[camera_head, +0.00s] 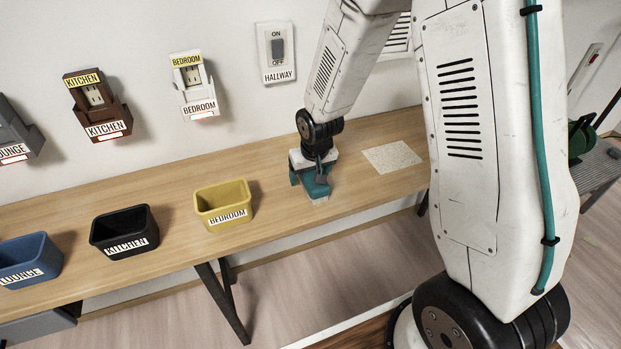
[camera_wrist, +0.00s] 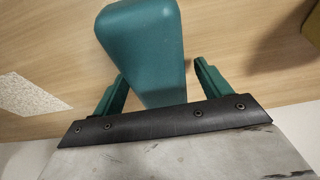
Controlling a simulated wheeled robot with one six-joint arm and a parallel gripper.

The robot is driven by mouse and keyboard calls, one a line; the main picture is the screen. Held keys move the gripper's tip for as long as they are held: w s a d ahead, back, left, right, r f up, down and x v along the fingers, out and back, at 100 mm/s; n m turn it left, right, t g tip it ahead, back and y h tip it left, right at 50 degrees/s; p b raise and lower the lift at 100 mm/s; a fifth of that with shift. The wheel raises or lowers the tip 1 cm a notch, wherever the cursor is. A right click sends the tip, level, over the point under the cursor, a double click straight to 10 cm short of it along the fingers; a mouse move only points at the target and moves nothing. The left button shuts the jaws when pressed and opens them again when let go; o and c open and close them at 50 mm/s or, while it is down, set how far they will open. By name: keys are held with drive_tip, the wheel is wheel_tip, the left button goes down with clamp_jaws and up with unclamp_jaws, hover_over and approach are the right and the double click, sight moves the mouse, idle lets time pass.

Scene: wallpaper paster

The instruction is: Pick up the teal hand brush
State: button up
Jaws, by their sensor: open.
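The teal hand brush shows in the wrist view (camera_wrist: 145,40) as a broad, tapered teal body on the wooden table. Its near end runs in under the black edge of my gripper and is hidden there. My gripper (camera_wrist: 161,73) is open, with one teal finger on each side of the brush and a visible gap at each side. In the head view my gripper (camera_head: 311,180) is low over the table, pointing down. It hides most of the brush there, and its teal fingers are hard to tell from the brush.
The wooden table (camera_head: 285,215) carries a yellow BEDROOM bin (camera_head: 222,198), a black KITCHEN bin (camera_head: 124,226) and a blue LOUNGE bin (camera_head: 28,258) to the left. A pale speckled patch (camera_head: 392,157) lies right of my gripper. Labelled sockets and a HALLWAY switch (camera_head: 277,50) are on the wall behind.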

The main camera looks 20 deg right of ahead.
drive_tip(key=shift+w+f, duration=0.1)
drive_tip(key=shift+f, duration=0.3)
drive_tip(key=shift+c, duration=0.3)
drive_tip(key=c, duration=1.1)
drive_tip(key=shift+r, duration=0.15)
